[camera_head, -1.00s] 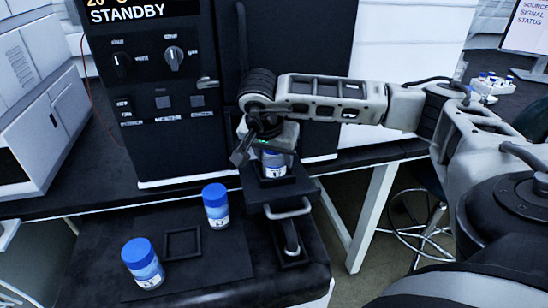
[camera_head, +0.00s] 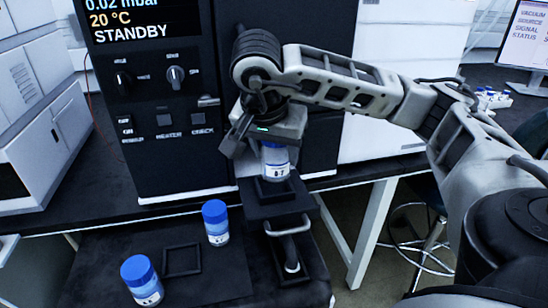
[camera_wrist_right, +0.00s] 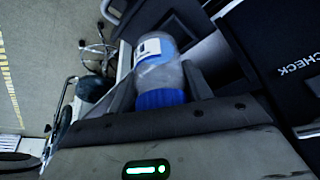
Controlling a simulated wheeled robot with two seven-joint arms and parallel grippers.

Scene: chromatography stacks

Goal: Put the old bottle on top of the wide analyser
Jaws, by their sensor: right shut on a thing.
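A bottle (camera_head: 275,160) with a white label hangs upright in my right gripper (camera_head: 268,140), just above a small black stand (camera_head: 275,205) with a square recess. The jaws are shut on it near its blue cap, which they mostly hide in the head view. The bottle (camera_wrist_right: 158,62) and its blue cap also show between the fingers in the right wrist view. A tall black instrument (camera_head: 160,160) with a lit display stands behind. I cannot tell whether it is the wide analyser; its top is out of view. My left gripper is not in view.
Two blue-capped bottles stand on the dark surface, one (camera_head: 215,222) right of an empty square frame (camera_head: 182,260), one (camera_head: 141,280) to its left. A grey-white instrument (camera_head: 40,130) is at left. A white cabinet (camera_head: 405,60) and a stool (camera_head: 420,235) are at right.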

